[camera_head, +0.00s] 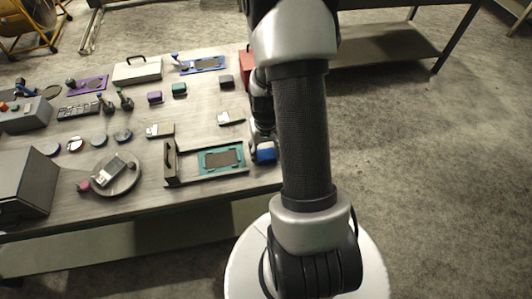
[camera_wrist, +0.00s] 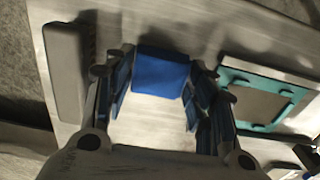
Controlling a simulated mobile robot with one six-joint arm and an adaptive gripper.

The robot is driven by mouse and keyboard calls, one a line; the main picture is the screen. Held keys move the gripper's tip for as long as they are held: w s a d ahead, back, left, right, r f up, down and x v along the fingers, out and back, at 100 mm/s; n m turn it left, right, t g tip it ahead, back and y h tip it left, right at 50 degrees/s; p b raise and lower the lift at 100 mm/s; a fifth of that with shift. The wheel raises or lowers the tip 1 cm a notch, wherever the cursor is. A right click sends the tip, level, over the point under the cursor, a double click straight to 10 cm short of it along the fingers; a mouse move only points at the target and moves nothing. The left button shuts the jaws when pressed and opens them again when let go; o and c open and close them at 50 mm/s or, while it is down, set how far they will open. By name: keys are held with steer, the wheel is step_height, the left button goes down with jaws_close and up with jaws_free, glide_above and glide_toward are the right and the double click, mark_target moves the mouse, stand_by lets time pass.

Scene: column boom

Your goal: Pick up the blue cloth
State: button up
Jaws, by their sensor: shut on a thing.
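The blue cloth (camera_wrist: 161,76) shows in the wrist view as a small folded block between the two fingers of my gripper (camera_wrist: 160,84). The fingers are shut on it, one on either side. In the head view the blue cloth (camera_head: 266,154) shows at the end of my gripper (camera_head: 264,149), near the table's right edge. My arm hides part of the gripper there. I cannot tell whether the cloth touches the tabletop.
A teal-framed tray (camera_head: 221,160) lies just left of the gripper, also seen in the wrist view (camera_wrist: 268,92). A grey bar (camera_wrist: 65,70) lies on the other side. The table (camera_head: 205,193) holds many small items; its near strip is fairly clear.

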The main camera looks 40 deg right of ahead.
step_height(320, 180, up, 20)
steer(key=p, duration=0.5)
steer(key=shift+p, duration=0.4)
steer(key=shift+f, duration=0.1)
